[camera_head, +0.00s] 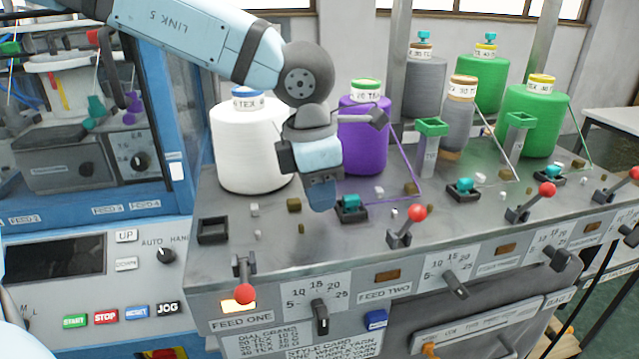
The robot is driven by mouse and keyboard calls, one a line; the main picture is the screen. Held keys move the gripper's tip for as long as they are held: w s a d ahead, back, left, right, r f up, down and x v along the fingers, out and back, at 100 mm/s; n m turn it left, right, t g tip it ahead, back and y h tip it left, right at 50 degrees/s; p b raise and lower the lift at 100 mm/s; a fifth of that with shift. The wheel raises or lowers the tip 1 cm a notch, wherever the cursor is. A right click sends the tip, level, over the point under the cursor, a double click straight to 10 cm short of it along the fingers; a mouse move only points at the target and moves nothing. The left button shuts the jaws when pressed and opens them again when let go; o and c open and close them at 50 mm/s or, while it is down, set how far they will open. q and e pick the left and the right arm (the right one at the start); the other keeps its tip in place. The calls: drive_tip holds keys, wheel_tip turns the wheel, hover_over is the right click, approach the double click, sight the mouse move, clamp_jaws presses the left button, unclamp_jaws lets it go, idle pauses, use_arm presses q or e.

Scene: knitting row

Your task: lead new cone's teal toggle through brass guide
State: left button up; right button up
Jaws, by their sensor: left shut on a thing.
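My left gripper (321,195) comes down over the machine deck between the white cone (243,150) and the purple cone (362,145), fingers pointing down and closed. What is between its fingertips is hidden. A teal toggle (351,202) sits in a black holder just right of the gripper; a purple thread runs near it. The black holder (212,230) in front of the white cone looks empty. A small brass guide block (293,205) stands just left of the fingertips, apart from them as far as I can tell. My right gripper is not in view.
Green-topped posts (432,127) and red-knobbed levers (417,213) stand to the right. A red-knobbed lever (244,292) is at the front left. Green cones (532,125) and grey cones (425,88) stand behind. The deck is clear between the empty holder and the gripper, apart from small pegs.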

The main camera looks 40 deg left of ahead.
sight(284, 223)
use_arm(q)
drive_tip(key=shift+s+a+f, duration=0.1)
drive_tip(key=shift+f, duration=0.5)
drive_tip(key=shift+s+a+b, duration=0.5)
drive_tip(key=shift+s+a, duration=0.35)
drive_tip(key=shift+s, duration=0.1)
drive_tip(key=shift+s+a, duration=0.95)
drive_tip(key=shift+s, duration=0.2)
